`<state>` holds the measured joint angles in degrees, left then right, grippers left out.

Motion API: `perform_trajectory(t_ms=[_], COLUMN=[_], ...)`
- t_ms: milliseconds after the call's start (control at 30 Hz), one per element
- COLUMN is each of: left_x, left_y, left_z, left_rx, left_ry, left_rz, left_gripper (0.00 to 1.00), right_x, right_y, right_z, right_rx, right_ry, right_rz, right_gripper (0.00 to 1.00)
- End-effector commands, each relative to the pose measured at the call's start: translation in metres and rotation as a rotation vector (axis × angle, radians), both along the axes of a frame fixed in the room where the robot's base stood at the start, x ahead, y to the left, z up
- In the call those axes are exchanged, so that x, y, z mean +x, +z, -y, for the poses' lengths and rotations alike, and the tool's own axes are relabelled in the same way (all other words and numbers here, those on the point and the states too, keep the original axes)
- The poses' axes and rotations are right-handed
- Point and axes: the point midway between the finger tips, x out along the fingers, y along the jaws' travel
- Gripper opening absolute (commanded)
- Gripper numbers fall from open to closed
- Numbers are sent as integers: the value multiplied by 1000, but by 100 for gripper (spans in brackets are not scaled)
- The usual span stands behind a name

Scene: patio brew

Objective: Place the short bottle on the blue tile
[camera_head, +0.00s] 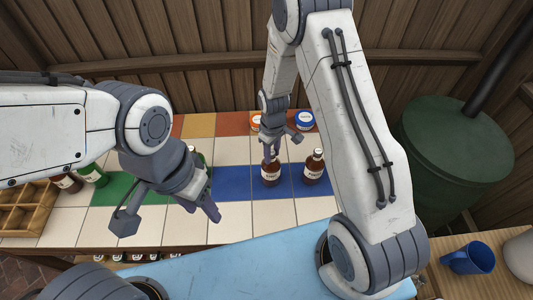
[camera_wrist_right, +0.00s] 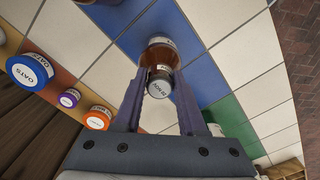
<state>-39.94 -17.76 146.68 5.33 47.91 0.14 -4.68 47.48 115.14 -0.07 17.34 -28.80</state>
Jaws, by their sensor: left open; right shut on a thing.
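My right gripper (camera_head: 270,150) is shut on a brown bottle (camera_head: 271,173) with a pale label, which looks like the short bottle. It is upright, at the blue tile strip (camera_head: 235,181); I cannot tell whether its base touches. Another brown bottle (camera_head: 314,168) stands on the blue strip to the right. My left gripper (camera_head: 168,216) is open and empty, above the counter's front left part.
Orange-lidded (camera_head: 256,120) and blue-lidded (camera_head: 305,120) jars stand at the back. Green (camera_head: 95,175) and brown (camera_head: 68,182) bottles and a wooden crate (camera_head: 25,212) are at left. White tiles in front are clear.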

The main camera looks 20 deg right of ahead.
Motion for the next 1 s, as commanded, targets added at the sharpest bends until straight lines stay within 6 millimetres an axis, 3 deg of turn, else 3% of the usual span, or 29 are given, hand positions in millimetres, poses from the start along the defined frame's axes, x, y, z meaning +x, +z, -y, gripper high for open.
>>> perform_trajectory(t_ms=[33,100,567,1000], left_x=[0,0,0,0], left_y=[-2,-1,-2,-23], left_z=[0,0,0,0], left_rx=[0,0,0,0], left_ry=[0,0,0,-1], left_rz=[0,0,0,0], left_gripper=[50,50,50,50], right_x=[0,0,1,1], right_y=[-2,-1,8,92], right_z=[0,0,0,0], right_rx=[0,0,0,0], right_ry=[0,0,0,0], right_rz=[0,0,2,6], right_gripper=[44,70,70,70])
